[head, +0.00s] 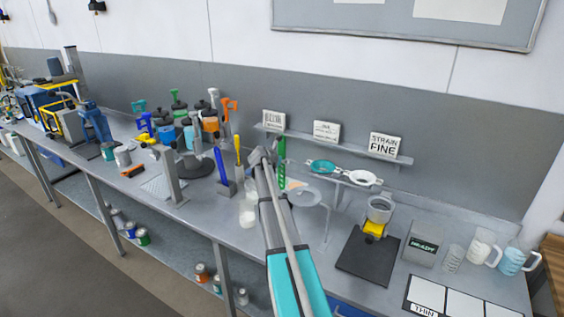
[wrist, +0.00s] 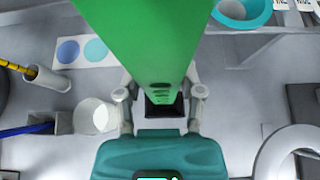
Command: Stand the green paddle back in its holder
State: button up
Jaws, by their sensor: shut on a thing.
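The green paddle (head: 282,160) stands roughly upright beyond my arm in the head view. In the wrist view the green paddle (wrist: 155,40) fills the top middle and narrows toward my gripper (wrist: 161,94). My gripper is shut on it, one finger on each side. A dark square holder (wrist: 165,108) shows just past the paddle's narrow end. I cannot tell whether that end is inside it or above it. In the head view my arm hides the holder and the gripper's fingertips.
A blue paddle (head: 221,165) and a yellow paddle (head: 238,150) stand in holders to the left. A white cup (wrist: 97,115) is close beside my gripper. A shelf (head: 345,144) with signs and strainers (head: 322,166) is behind and right. A black pad (head: 365,258) lies at right.

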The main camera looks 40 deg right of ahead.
aim_at(281, 178)
jog(key=shift+f+b, duration=4.15)
jog(key=shift+f, duration=0.2)
jog(key=o, duration=1.2)
